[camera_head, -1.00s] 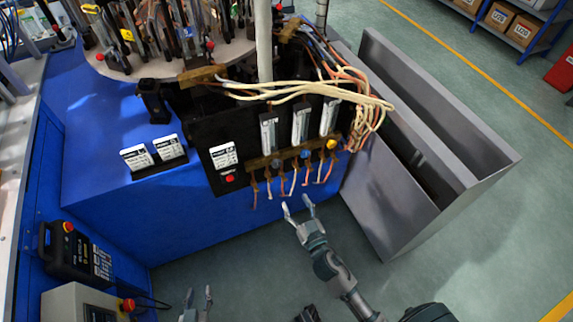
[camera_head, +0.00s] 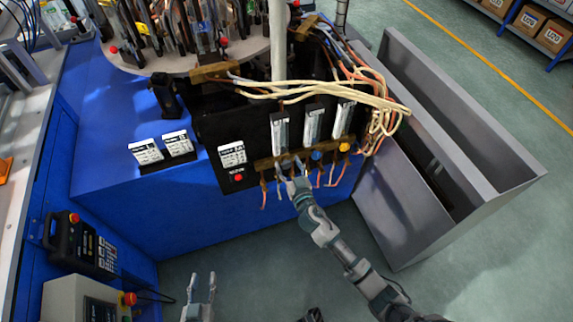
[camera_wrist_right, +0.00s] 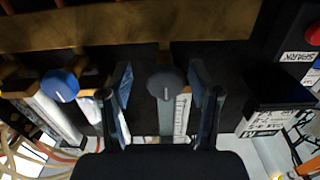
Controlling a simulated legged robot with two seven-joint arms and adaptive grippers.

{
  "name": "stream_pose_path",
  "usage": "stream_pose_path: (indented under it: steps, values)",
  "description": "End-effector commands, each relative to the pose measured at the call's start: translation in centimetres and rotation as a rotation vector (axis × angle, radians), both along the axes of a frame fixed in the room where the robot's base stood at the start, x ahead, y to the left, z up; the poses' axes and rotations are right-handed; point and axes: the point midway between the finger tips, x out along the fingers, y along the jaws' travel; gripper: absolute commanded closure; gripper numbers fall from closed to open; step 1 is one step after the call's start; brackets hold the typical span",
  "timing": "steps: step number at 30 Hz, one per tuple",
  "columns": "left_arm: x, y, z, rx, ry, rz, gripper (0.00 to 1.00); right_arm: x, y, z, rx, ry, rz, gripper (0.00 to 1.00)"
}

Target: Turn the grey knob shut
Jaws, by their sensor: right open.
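The grey knob (camera_wrist_right: 166,86) shows in the right wrist view, a round dark grey cap in front of a clear flowmeter tube. My right gripper (camera_wrist_right: 161,80) is open, with one finger on each side of the knob and a visible gap to each. In the head view my right gripper (camera_head: 290,170) is at the brass bar below the left tube and hides the grey knob there. The blue knob (camera_head: 317,155) and yellow knob (camera_head: 344,147) sit to its right. My left gripper (camera_head: 202,285) is open and empty near the bottom edge, away from the machine.
A red button (camera_head: 239,177) with white labels is left of the tubes. Thin orange hoses hang below the brass bar (camera_head: 265,163). Pale cables (camera_head: 330,90) loop above the tubes. A grey metal cabinet (camera_head: 400,205) stands close on the right.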

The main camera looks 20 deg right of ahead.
Motion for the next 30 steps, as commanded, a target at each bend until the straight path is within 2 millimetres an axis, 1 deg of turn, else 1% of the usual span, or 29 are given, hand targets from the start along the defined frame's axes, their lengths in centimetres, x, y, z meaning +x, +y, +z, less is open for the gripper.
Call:
stream_pose_path:
  steps: [9,11,12,14,15,16,17,21,30]
  values:
    - [0.20,0.40,0.00,-0.006,-0.008,0.001,0.60,0.27,0.78,0.18,-0.009,0.000,0.001,0.38]
    - [0.21,0.38,0.00,-0.006,-0.008,0.001,0.60,0.27,0.79,0.19,-0.010,0.000,0.001,0.53]
    - [0.21,0.37,0.00,-0.006,-0.008,0.001,0.60,0.28,0.75,0.18,-0.009,0.000,0.001,0.63]
    - [0.21,0.38,0.00,-0.006,-0.008,0.001,0.60,0.27,0.64,0.16,-0.007,0.000,0.001,0.78]
    - [0.21,0.40,-0.01,-0.006,-0.008,0.001,0.60,0.27,0.57,0.14,-0.006,0.000,0.002,0.88]
    - [0.21,0.42,0.00,-0.004,-0.008,0.002,0.60,0.26,0.55,0.13,-0.004,-0.001,0.003,0.95]
    - [0.21,0.43,0.00,-0.004,-0.008,0.002,0.60,0.26,0.57,0.13,-0.004,-0.001,0.004,0.99]
    - [0.21,0.42,0.01,-0.004,-0.008,0.002,0.60,0.24,0.68,0.12,-0.005,-0.001,0.007,0.99]
    - [0.01,0.31,-0.32,-0.003,0.016,0.001,0.60,0.28,0.51,0.10,-0.076,-0.003,0.000,0.99]
